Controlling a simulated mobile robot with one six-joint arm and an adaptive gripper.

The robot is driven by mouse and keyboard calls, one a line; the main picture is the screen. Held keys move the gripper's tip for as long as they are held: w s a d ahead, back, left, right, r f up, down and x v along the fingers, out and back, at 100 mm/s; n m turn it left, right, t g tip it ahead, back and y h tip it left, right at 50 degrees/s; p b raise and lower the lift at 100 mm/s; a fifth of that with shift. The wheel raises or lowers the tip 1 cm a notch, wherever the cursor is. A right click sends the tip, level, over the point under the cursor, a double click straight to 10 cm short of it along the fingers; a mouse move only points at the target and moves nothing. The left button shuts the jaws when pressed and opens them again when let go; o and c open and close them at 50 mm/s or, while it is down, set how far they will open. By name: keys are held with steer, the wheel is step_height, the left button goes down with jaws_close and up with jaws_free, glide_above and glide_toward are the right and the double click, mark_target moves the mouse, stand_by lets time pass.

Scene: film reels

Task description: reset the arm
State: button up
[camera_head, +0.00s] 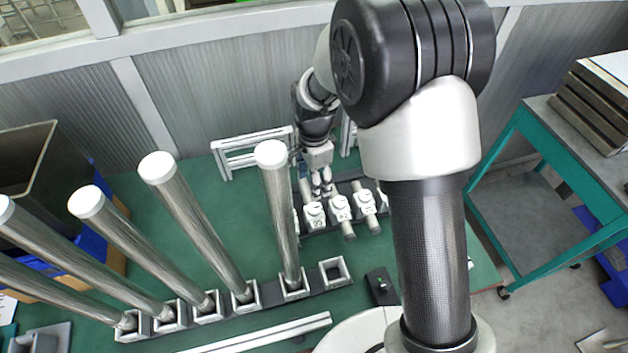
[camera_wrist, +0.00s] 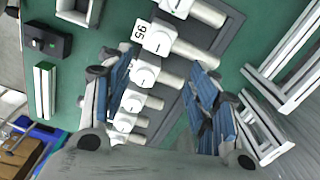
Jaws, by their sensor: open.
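My gripper (camera_head: 322,185) hangs over the green table (camera_head: 228,205), above a dark tray of short metal cylinders with white blocks. In the wrist view my gripper (camera_wrist: 160,98) is open, its two blue-padded fingers spread on either side of a row of these parts. One white block (camera_wrist: 153,38) bears the number 95. Nothing is held between the fingers. My arm crosses the right half of the head view and hides part of the table and tray.
Several tall metal rods with white caps (camera_head: 271,154) stand in square sockets left of my gripper. One socket (camera_head: 334,271) is empty. A white frame (camera_head: 250,150) stands behind. A small black device (camera_head: 381,287) lies near my base. A teal bench (camera_head: 560,160) is at right.

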steer(key=shift+r, duration=0.1)
steer(key=s+d+r+n+t, duration=0.1)
steer(key=s+d+r+n, duration=0.1)
steer(key=r, duration=0.3)
steer(key=s+d+r+n, duration=0.1)
steer(key=s+r, duration=0.1)
steer(key=r, duration=0.3)
steer(key=s+d+r+n+t, duration=0.1)
steer(key=s+d+r+n, duration=0.1)
steer(key=s, duration=0.5)
steer(key=s+d+r+n+t, duration=0.1)
steer(key=s+d+r+n, duration=0.1)
steer(key=s+r+n, duration=0.3)
steer(key=s+d+r+n+t, duration=0.1)
steer(key=s+d+r+n, duration=0.2)
steer(key=s, duration=0.6)
step_height(320, 180, up, 2)
steer(key=shift+n+t, duration=0.3)
